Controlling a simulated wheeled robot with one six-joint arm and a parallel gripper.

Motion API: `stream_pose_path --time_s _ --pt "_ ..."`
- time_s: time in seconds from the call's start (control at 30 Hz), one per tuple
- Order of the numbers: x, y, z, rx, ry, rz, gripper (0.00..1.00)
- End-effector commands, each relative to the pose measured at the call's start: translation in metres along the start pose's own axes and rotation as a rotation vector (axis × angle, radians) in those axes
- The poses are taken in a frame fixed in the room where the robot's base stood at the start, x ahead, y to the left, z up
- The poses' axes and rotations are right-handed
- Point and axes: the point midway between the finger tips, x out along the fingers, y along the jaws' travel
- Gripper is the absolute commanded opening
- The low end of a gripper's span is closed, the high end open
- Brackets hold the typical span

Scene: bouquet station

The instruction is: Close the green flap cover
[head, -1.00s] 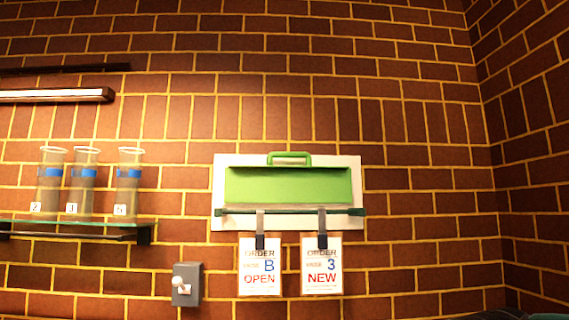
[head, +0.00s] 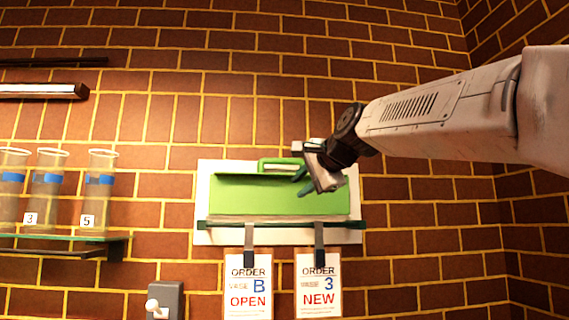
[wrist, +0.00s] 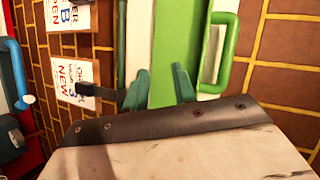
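The green flap cover (head: 250,195) is on a white wall plate (head: 205,215) in the head view, with a green loop handle (head: 278,161) along its top edge. The cover also shows in the wrist view (wrist: 178,45), turned on its side, with the handle (wrist: 228,50) to the right. My gripper (head: 302,182) is in front of the cover's right part, just right of and below the handle. In the wrist view its two teal fingers (wrist: 160,84) are apart with nothing between them. I cannot tell whether they touch the cover. My gripper hides the cover's upper right corner.
Two order cards, "B OPEN" (head: 248,288) and "3 NEW" (head: 319,287), hang from clips below the cover. A glass shelf (head: 65,240) with glass vases (head: 101,190) is at left. A grey switch box (head: 172,297) is at lower left.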

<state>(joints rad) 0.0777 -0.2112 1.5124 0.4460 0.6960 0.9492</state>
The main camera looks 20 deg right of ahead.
Motion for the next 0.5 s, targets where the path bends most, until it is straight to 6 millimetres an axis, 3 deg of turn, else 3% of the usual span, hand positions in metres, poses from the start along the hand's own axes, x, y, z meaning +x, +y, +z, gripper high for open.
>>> stream_pose_path --time_s 0.03,0.1,0.2,0.37,0.5 --pt "0.004 -0.026 -0.010 0.060 0.013 -0.056 0.27" --pt "0.006 -0.053 -0.019 0.133 0.022 -0.121 0.27" --pt "0.006 -0.077 -0.027 0.203 0.028 -0.183 0.27" --pt "0.014 -0.093 -0.031 0.240 0.028 -0.217 0.27" --pt "0.034 -0.096 -0.032 0.241 0.027 -0.216 0.27"
